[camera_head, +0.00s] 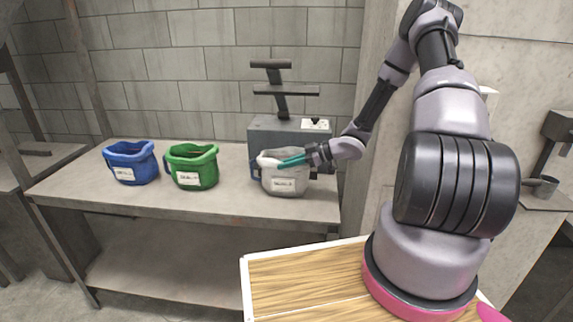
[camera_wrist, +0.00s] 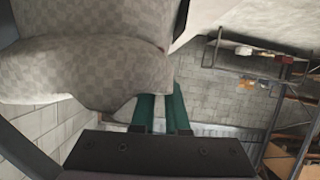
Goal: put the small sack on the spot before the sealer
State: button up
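A whitish-grey sack (camera_head: 284,178) with a white label is upright at the right end of the bench, just before the grey sealer (camera_head: 290,134). My gripper (camera_head: 292,162) reaches in from the right, its teal fingers at the sack's upper rim. In the wrist view the fingers (camera_wrist: 162,112) are close together, with their tips at the folds of the pale checked sack cloth (camera_wrist: 85,75). They look shut on the cloth, though the tips are partly hidden. The sack seems to rest on the bench; its underside does not show. The spot itself is not visible.
A blue sack (camera_head: 130,162) and a green sack (camera_head: 192,166) stand on the bench (camera_head: 228,190) to the left, both labelled. Free bench top lies between the green and whitish sacks. A wall is behind. A wood-topped surface (camera_head: 300,285) is in front.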

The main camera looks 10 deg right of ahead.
jog(key=o, duration=0.3)
jog(key=shift+f, duration=0.1)
